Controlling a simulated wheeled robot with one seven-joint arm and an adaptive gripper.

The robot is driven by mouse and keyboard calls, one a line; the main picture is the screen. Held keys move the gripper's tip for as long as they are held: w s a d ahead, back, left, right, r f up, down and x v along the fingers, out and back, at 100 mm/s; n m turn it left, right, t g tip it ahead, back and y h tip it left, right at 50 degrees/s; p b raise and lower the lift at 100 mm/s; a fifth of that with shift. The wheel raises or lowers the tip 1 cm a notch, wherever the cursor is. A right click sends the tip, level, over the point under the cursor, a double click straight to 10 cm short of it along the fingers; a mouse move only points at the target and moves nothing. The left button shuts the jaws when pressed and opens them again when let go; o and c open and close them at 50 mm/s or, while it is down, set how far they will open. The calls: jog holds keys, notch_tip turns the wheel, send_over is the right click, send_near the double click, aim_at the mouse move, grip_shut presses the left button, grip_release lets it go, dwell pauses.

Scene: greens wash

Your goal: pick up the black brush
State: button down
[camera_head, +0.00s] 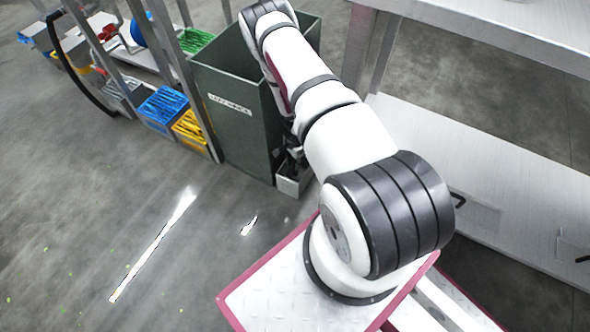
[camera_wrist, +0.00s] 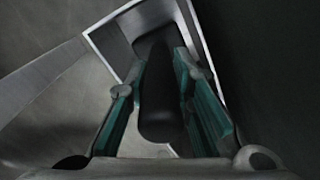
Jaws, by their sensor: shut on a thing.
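The black brush (camera_wrist: 160,100) shows in the wrist view as a dark, rounded block between my fingers. My gripper (camera_wrist: 160,58) has its teal-padded fingers on either side of the brush and is shut on it. Brush and fingertips are over or inside a small open light-grey box (camera_wrist: 111,43); the exact depth is hard to tell. In the head view this box (camera_head: 288,186) stands on the floor, and the gripper above it is dark and mostly hidden by my arm. The brush cannot be made out there.
A tall dark-green bin (camera_head: 235,125) with a white label stands right beside the box. Blue (camera_head: 160,108) and yellow (camera_head: 192,133) crates sit on a low rack at left. A grey table with a lower shelf (camera_head: 490,170) is at right.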

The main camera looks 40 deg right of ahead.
notch_tip(320, 180, up, 18)
jog(key=p, duration=0.6)
jog(key=c, duration=1.9)
grip_release()
jog(key=shift+c, duration=0.2)
jog(key=c, duration=0.4)
grip_shut()
